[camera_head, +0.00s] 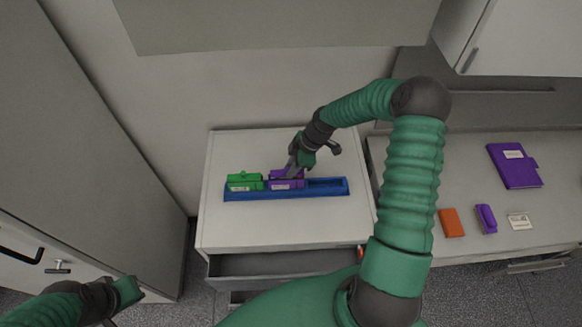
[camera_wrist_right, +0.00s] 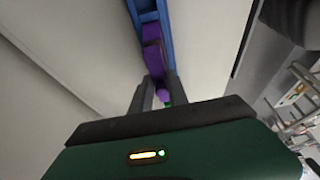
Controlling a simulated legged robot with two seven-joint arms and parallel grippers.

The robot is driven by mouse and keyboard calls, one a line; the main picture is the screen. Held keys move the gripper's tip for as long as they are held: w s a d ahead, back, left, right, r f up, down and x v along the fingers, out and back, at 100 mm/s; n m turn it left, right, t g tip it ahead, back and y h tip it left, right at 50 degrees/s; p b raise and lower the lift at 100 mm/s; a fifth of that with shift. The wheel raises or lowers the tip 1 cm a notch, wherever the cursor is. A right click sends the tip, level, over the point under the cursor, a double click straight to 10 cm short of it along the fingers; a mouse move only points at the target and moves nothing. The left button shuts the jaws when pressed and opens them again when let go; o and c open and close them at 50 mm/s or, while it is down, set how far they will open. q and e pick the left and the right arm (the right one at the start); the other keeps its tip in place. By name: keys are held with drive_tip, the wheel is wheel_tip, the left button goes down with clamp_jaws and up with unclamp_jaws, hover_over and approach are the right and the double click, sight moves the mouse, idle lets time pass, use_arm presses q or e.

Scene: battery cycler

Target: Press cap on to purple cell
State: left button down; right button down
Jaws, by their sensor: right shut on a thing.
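A blue tray (camera_head: 327,187) lies on the white cabinet top. A green cell (camera_head: 244,182) sits in its left part and the purple cell (camera_head: 285,184) sits in its middle. The right part of the tray is empty. My right gripper (camera_head: 292,168) is directly over the purple cell, its fingers pointing down. It is shut on a small purple piece, seemingly the cap, at the cell's top. The right wrist view shows purple (camera_wrist_right: 163,95) between the fingertips. Whether the cap is fully seated is hidden. My left gripper (camera_head: 128,290) is low at left, away from the tray; its fingers are unclear.
The cabinet's top drawer (camera_head: 285,265) is open below the tray. On the right counter lie a purple notebook (camera_head: 515,166), an orange block (camera_head: 451,222), a purple item (camera_head: 486,218) and a white card (camera_head: 520,221). The cabinet top in front of the tray is clear.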

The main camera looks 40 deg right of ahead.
drive_tip(key=shift+a+f+b, duration=0.3)
drive_tip(key=shift+a+f, duration=0.05)
idle(0.4)
drive_tip(key=c, duration=1.2)
unclamp_jaws()
drive_tip(key=shift+o, duration=0.3)
drive_tip(key=o, duration=0.4)
drive_tip(key=shift+r+p, duration=2.65)
drive_tip(key=shift+r, duration=0.95)
clamp_jaws()
